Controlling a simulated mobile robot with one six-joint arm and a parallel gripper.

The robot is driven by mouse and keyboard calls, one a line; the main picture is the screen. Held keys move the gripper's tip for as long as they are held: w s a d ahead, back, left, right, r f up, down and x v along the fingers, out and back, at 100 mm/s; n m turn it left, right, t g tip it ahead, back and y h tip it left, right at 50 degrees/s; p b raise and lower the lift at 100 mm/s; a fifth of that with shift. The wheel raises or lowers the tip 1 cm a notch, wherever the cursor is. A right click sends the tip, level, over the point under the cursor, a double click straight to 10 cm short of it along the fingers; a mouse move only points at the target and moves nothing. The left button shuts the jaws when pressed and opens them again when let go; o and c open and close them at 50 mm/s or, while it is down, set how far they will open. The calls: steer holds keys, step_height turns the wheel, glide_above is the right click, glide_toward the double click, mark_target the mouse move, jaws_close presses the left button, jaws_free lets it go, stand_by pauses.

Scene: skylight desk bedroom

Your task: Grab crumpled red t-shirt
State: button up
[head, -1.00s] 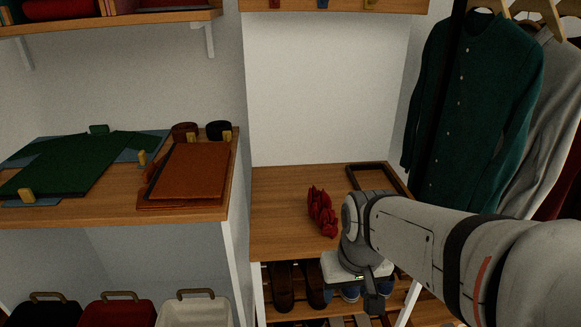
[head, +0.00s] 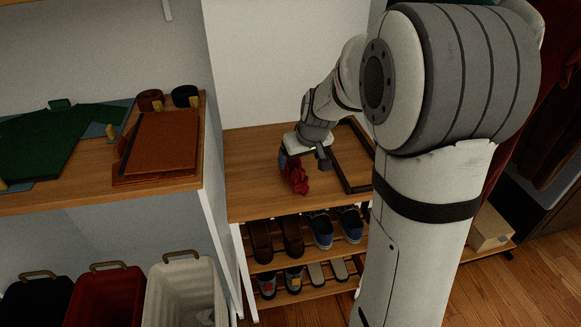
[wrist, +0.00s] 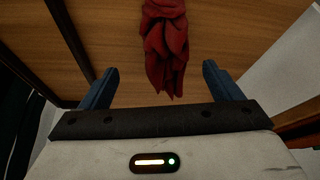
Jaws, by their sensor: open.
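The crumpled red t-shirt (head: 296,176) lies in a bunched heap on the wooden top of the shoe rack (head: 245,175). In the wrist view the red t-shirt (wrist: 165,45) is at the top centre, its near end between the two blue fingers. My gripper (wrist: 158,85) is open, one finger on each side of the cloth, with gaps to both. In the head view my gripper (head: 288,160) is right at the shirt and covers part of it. Whether the fingers touch the rack top cannot be told.
A dark raised frame (head: 352,165) lies on the rack top to the right. Shoes (head: 292,236) fill the shelves below. The rack top's left part is clear.

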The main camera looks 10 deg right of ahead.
steer(key=x, duration=0.6)
steer(key=shift+a+b, duration=0.3)
steer(key=shift+b, duration=0.05)
steer(key=shift+c, duration=0.3)
steer(key=c, duration=1.1)
